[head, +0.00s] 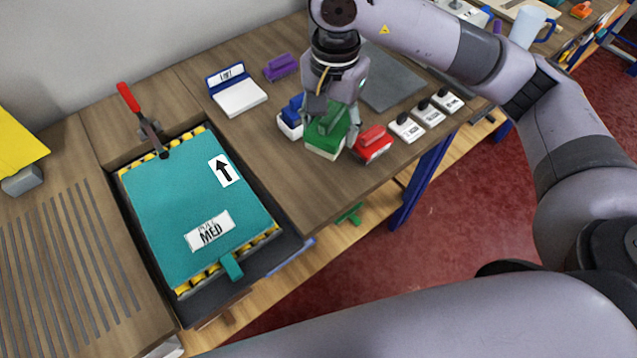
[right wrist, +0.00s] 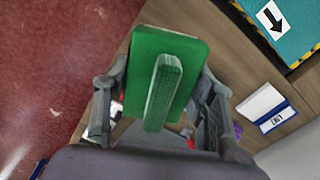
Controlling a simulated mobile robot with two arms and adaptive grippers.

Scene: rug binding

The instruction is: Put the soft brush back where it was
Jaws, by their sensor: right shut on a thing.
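My right gripper (head: 336,122) is shut on a green brush (head: 322,137), a block with a raised green grip and a pale underside. In the right wrist view the green brush (right wrist: 165,80) sits between the two fingers of the gripper (right wrist: 160,103). It is over the wooden table between a blue brush (head: 292,112) and a red brush (head: 372,142). I cannot tell whether its underside touches the table. No readable label shows which brush is the soft one. My left gripper is out of view.
A teal rug piece (head: 180,206) lies in a dark frame at left, with a red-handled clamp (head: 129,97) behind. A purple block (head: 281,67), a white labelled tray (head: 239,97), a grey plate (head: 392,82) and small white labelled blocks (head: 407,128) stand around the gripper.

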